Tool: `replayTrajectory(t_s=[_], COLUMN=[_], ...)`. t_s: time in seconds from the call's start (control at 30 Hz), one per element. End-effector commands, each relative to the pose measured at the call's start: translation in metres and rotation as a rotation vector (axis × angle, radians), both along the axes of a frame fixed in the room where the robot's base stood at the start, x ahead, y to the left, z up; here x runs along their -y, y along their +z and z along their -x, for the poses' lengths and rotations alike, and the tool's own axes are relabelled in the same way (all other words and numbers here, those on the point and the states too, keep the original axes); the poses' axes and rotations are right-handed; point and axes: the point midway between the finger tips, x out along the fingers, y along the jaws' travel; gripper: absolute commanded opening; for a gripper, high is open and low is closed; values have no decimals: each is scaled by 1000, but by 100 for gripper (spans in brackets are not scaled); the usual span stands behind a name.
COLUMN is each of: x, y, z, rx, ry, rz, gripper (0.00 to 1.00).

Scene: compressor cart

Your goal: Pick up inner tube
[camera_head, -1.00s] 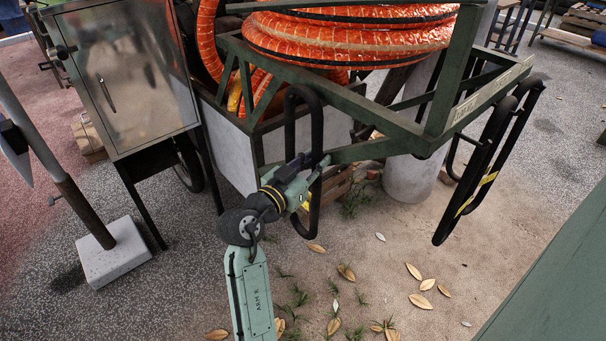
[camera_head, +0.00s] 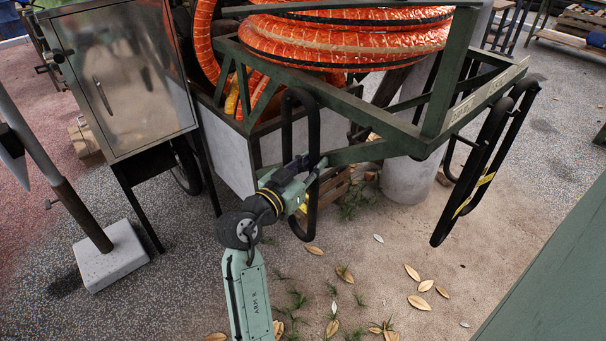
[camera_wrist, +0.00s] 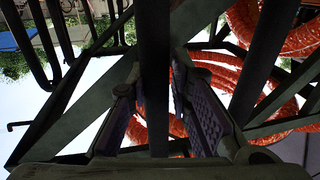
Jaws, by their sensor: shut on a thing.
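A black inner tube (camera_head: 315,122) hangs as a long narrow loop from the near corner of the green cart frame (camera_head: 345,108). My gripper (camera_head: 312,172) is shut on the tube's right strand, at about mid-height of the loop. In the wrist view the strand (camera_wrist: 153,60) runs upright between the two fingers of my gripper (camera_wrist: 155,105). The finger contact is dark and partly hidden by the wrist in the head view. Another pair of black loops (camera_head: 484,150), one with a yellow mark, hangs from the frame's right corner.
Orange hose coils (camera_head: 345,45) lie on the cart above my gripper. A metal cabinet (camera_head: 120,75) and a post on a white block (camera_head: 110,255) stand left. A green surface (camera_head: 560,270) fills the lower right. The leaf-strewn ground between is open.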

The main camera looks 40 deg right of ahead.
Motion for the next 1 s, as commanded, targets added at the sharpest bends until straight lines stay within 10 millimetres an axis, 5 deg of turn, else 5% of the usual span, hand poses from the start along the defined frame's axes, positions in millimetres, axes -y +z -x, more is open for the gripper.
replayTrajectory(t_s=[0.5, 1.0], x=[-3, -129], y=[37, 33], z=[0, 35], rx=[7, 5], ry=[2, 6], rz=[3, 2], gripper=[0, 0])
